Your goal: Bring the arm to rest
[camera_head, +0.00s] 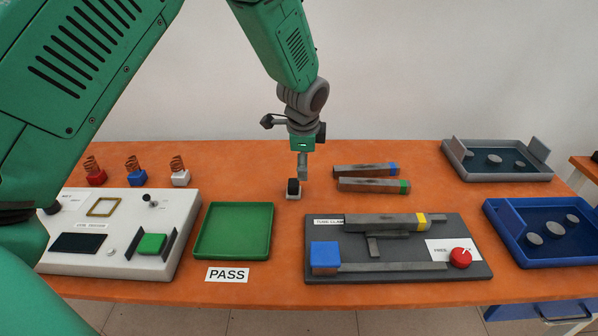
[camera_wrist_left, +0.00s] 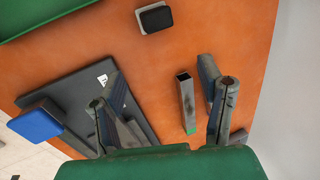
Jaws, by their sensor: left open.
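My left arm comes down from the top in the head view, with its left gripper (camera_head: 303,165) above the orange table (camera_head: 400,150). A small white block with a black top (camera_head: 293,190) stands just below it; the exact gap is hard to judge there. In the left wrist view the gripper (camera_wrist_left: 163,94) has its two fingers spread wide and nothing held. The black-topped block (camera_wrist_left: 155,17) shows apart from the fingers, at the top. A grey tube with a green end (camera_wrist_left: 187,105) lies on the table below, seen between the fingers. My right gripper is not in view.
Two tubes, blue-ended (camera_head: 365,170) and green-ended (camera_head: 372,186), lie right of the gripper.

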